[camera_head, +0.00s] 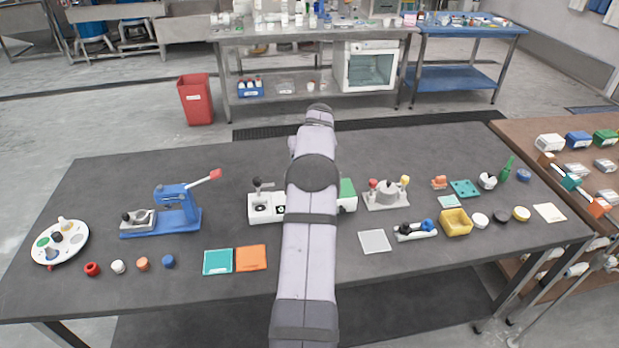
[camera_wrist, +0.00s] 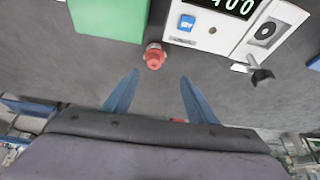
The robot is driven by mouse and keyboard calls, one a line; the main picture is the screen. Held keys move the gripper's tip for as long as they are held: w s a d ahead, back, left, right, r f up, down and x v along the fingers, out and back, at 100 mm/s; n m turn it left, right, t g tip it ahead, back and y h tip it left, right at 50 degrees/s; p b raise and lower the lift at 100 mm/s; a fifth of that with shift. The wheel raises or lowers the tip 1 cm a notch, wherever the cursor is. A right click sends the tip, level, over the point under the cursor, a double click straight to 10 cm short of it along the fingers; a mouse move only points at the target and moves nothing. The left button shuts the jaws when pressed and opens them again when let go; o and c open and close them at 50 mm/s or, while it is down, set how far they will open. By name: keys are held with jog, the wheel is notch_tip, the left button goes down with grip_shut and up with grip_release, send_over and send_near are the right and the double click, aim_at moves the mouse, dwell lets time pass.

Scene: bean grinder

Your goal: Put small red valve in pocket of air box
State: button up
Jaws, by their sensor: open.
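A small red valve (camera_wrist: 154,57) with a pale collar stands on the dark table in the wrist view, between a green block and a white box. My gripper (camera_wrist: 160,76) is open and empty. Its two blue fingers are spread, with the valve just beyond their tips, nearer the left finger. The white box (camera_wrist: 222,32) has a lit display, a blue button and a round black dial; it also shows left of my arm in the head view (camera_head: 262,207). I cannot tell which body is the air box, and no pocket is clearly visible. My arm hides the valve and fingers in the head view.
The green block (camera_wrist: 108,18) is left of the valve; its end shows right of my arm (camera_head: 347,194). A black-handled fitting (camera_wrist: 257,72) projects from the white box. A grey device with red and yellow knobs (camera_head: 386,196) stands to the right. A blue press (camera_head: 175,212) is left.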

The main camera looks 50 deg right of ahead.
jog(key=shift+g, duration=0.3)
jog(key=shift+s+f+p+x, duration=0.1)
jog(key=shift+s+p+x, duration=0.15)
jog(key=shift+p+x, duration=0.6)
jog(key=shift+s+f+p+x, duration=0.1)
jog(key=shift+s+p+x, duration=0.15)
jog(key=shift+x, duration=1.15)
jog(key=shift+s+f+p+x, duration=0.1)
jog(key=shift+s+p+x, duration=0.15)
jog(key=shift+p+x, duration=0.6)
jog(key=shift+f+b, duration=0.15)
jog(key=shift+b, duration=0.15)
jog(key=shift+d, duration=0.1)
jog(key=c, duration=1.3)
jog(key=shift+o, duration=0.2)
notch_tip(320, 180, up, 10)
jog(key=shift+p, duration=0.4)
